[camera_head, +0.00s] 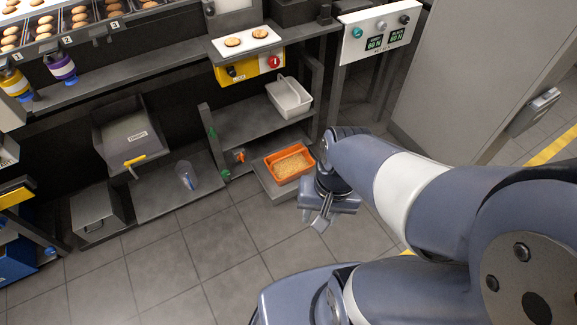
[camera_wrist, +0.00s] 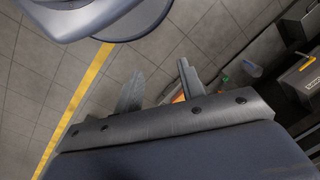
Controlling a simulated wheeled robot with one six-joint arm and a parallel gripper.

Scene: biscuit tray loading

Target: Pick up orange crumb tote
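The orange crumb tote (camera_head: 291,151) is a shallow open box holding tan crumbs. In the head view it sits on a low grey shelf near the floor. My gripper (camera_head: 321,221) is in front of the tote and a little to its right, apart from it. In the wrist view my two fingers (camera_wrist: 157,88) stand wide apart with nothing between them. A small bit of orange (camera_wrist: 179,97) shows there beside one finger, mostly hidden behind my gripper.
A white bin (camera_head: 289,112) sits on the shelf above the tote. A clear cup (camera_head: 186,175) and a grey bin (camera_head: 128,160) stand to the left. A grey cabinet (camera_head: 480,70) is at the right. The tiled floor (camera_head: 215,255) in front is clear.

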